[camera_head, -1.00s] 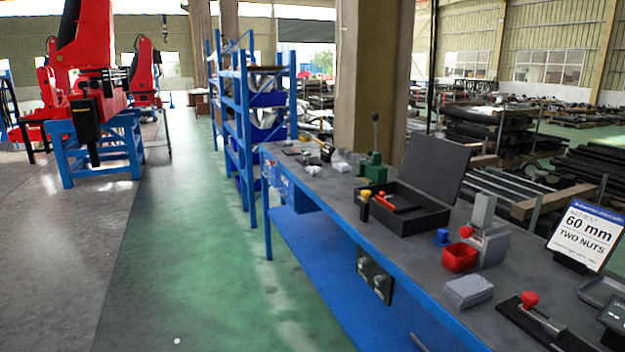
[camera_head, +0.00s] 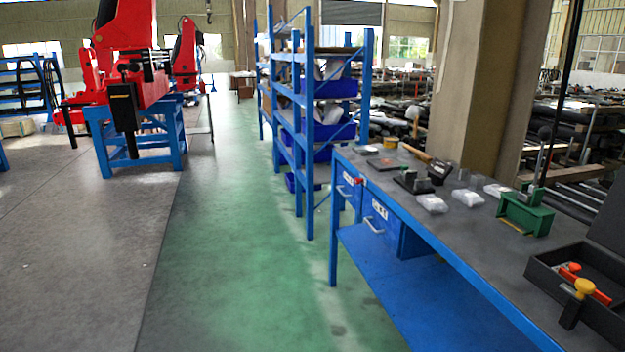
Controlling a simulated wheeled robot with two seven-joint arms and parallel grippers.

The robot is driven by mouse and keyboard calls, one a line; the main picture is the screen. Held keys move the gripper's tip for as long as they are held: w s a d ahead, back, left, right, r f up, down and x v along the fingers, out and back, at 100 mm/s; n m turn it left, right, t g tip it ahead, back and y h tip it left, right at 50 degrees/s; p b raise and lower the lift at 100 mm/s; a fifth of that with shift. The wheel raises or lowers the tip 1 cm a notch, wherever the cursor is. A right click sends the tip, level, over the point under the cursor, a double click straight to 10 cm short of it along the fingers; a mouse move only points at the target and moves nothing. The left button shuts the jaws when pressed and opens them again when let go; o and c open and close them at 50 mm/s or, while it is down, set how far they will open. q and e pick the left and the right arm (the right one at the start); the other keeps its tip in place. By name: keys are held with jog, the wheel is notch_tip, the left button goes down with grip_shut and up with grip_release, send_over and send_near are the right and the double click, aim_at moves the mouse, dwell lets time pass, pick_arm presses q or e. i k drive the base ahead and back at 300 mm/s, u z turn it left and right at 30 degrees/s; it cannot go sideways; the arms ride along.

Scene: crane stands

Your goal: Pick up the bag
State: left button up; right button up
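Several small whitish packets that look like bags lie on the dark top of the blue workbench (camera_head: 470,262). One bag (camera_head: 432,203) is nearest the bench's left edge. A second bag (camera_head: 467,197) lies just right of it, and another pale one (camera_head: 497,190) is further right. I cannot tell which one the task names. Neither of my grippers is in the head view.
A green device (camera_head: 526,214) and an open black case (camera_head: 590,290) stand on the bench to the right. A blue shelf rack (camera_head: 308,130) stands beyond the bench. Red machines (camera_head: 125,60) on a blue stand are at the left. The green floor lane (camera_head: 230,240) is clear.

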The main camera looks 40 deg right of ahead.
aim_at(435, 205)
jog(key=z, duration=0.15)
jog(key=i, duration=1.95)
jog(key=z, duration=0.85)
